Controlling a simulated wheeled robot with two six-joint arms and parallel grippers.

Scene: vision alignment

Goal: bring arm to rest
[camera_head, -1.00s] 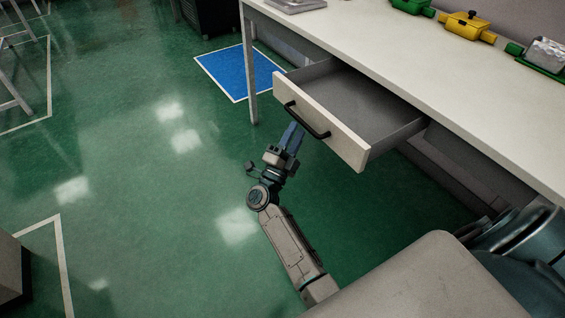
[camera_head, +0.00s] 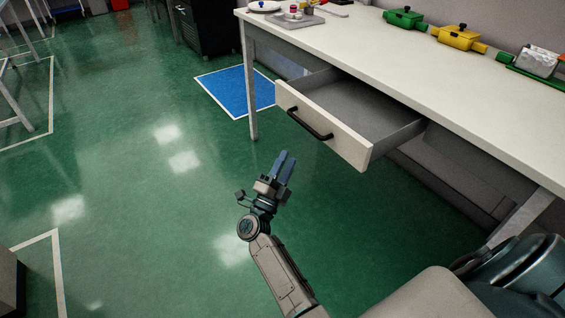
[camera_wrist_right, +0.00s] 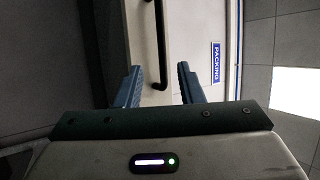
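My right gripper (camera_head: 284,156) is in front of and below the open drawer (camera_head: 345,138), apart from its dark handle (camera_head: 309,124). Nothing shows between its fingers. In the right wrist view the two blue fingers of the right gripper (camera_wrist_right: 159,84) stand well apart, with the handle (camera_wrist_right: 161,45) seen beyond them in the gap. My right arm reaches up from the bottom of the head view over the green floor. My left gripper is not in view.
A blue floor mat (camera_head: 236,90) lies by the table leg.

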